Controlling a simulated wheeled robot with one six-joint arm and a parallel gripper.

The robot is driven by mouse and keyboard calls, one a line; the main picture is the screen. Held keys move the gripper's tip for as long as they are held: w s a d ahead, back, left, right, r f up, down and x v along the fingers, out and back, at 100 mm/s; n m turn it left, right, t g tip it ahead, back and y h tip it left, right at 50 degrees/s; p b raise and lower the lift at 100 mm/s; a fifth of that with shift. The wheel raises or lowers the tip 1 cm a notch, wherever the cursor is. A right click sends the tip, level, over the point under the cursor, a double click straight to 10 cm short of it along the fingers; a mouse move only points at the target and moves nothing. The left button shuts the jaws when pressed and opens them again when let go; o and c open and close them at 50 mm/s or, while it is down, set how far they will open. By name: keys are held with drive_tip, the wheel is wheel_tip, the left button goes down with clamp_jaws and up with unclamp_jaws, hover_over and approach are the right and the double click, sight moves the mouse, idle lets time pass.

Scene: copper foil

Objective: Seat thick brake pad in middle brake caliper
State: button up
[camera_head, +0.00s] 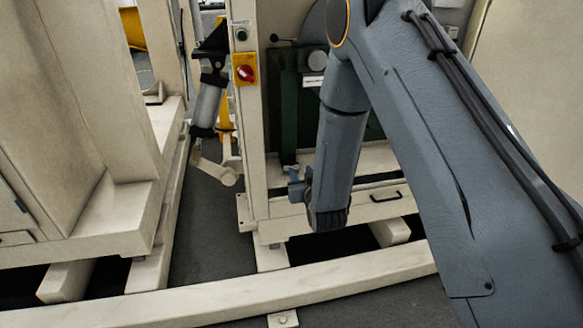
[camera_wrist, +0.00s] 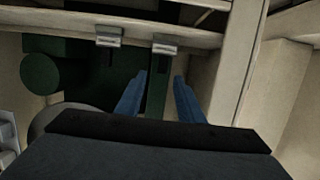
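My gripper (camera_wrist: 159,76) shows in the wrist view as two blue fingers. I cannot recognise a thick brake pad or a brake caliper in either view.
A cream machine frame (camera_head: 249,120) with a red switch (camera_head: 245,73) stands around the dark green machinery (camera_head: 286,110). A cream floor beam (camera_head: 240,298) crosses in front. Two small grey metal pieces (camera_wrist: 109,40) (camera_wrist: 165,48) sit on a cream rail. A grey cylinder (camera_head: 208,104) is at the left.

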sight(292, 160)
drive_tip(key=shift+t, duration=0.3)
drive_tip(key=shift+a+b+x, duration=0.15)
drive_tip(key=shift+b+x, duration=1.3)
drive_tip(key=shift+x, duration=1.3)
drive_tip(key=shift+a+b+x, duration=0.15)
drive_tip(key=shift+b+x, duration=1.25)
drive_tip(key=shift+x, duration=1.35)
drive_tip(key=shift+s+f, duration=0.1)
drive_tip(key=shift+f, duration=0.1)
clamp_jaws()
drive_tip(key=shift+r, duration=0.15)
drive_tip(key=shift+r+p, duration=1.1)
drive_tip(key=shift+r, duration=0.3)
drive_tip(key=f+p+v, duration=0.2)
drive_tip(key=p+v, duration=0.2)
drive_tip(key=v, duration=0.6)
drive_tip(key=shift+p, duration=0.3)
